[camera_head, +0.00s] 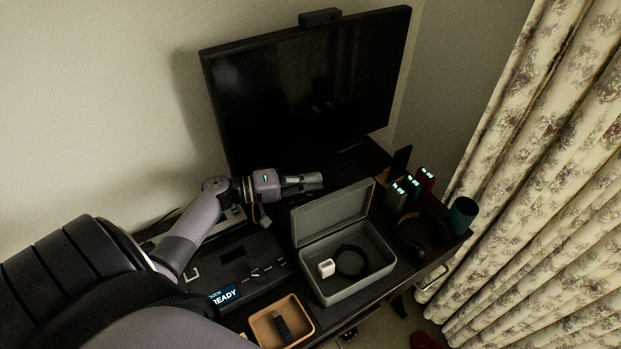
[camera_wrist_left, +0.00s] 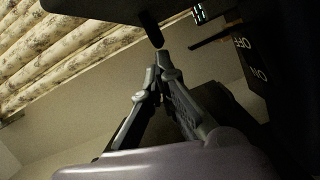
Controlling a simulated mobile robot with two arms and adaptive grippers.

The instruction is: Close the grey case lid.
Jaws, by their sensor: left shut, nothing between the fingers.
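The grey case (camera_head: 348,284) stands open on the dark desk. Its lid (camera_head: 333,212) is raised at the back, leaning away from the opening. A white charger block (camera_head: 326,268) and a coiled black cable (camera_head: 351,261) lie inside. My left gripper (camera_head: 318,182) is shut and empty, behind and above the upper left part of the raised lid; I cannot tell whether it touches the lid. In the left wrist view its fingers (camera_wrist_left: 159,62) meet at the tips, with a dark surface close above them. My right gripper is not in view.
A large monitor (camera_head: 310,84) stands behind the case. To the right are several lit devices (camera_head: 412,187), black headphones (camera_head: 412,243) and a green cup (camera_head: 461,216). A dock (camera_head: 222,295) reading READY and a wooden tray (camera_head: 262,324) sit at the left front. A floral curtain (camera_head: 545,170) hangs at right.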

